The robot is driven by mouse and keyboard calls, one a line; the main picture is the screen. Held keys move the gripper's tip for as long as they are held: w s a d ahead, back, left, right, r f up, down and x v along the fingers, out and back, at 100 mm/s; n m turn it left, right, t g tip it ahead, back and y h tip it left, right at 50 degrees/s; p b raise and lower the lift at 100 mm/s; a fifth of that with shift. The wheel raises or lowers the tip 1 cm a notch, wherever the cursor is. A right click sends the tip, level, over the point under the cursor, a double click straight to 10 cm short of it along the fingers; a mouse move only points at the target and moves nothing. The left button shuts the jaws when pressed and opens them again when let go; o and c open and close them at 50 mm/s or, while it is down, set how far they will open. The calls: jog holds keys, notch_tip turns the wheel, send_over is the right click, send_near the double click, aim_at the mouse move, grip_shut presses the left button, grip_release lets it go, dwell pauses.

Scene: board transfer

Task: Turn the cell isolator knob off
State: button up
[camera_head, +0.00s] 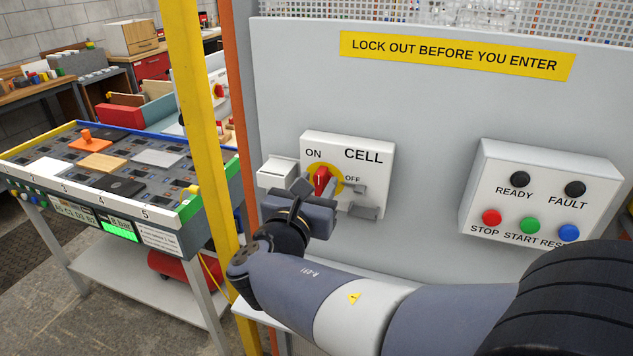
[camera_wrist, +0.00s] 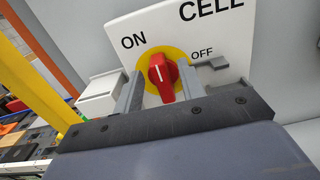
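The cell isolator knob (camera_head: 322,180) is red, on a yellow disc on a white box (camera_head: 375,158) marked ON, OFF and CELL. In the wrist view the knob (camera_wrist: 163,80) stands roughly upright, its white mark at the top, nearer the ON side than the OFF label at right. My gripper (camera_head: 324,188) is at the knob. In the wrist view my gripper (camera_wrist: 161,92) is open, with one finger on each side of the knob. Small gaps show beside the knob; contact lower down cannot be told. My gripper partly hides the box's lower part.
A grey hasp-like part (camera_head: 365,211) sticks out at the box's lower right. A small white box (camera_head: 277,172) adjoins its left. A button box (camera_head: 541,193) is on the panel at right. A yellow post (camera_head: 197,120) and a board table (camera_head: 110,165) stand at left.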

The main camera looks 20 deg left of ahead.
jog(key=shift+w, duration=0.15)
grip_shut()
dwell(0.4)
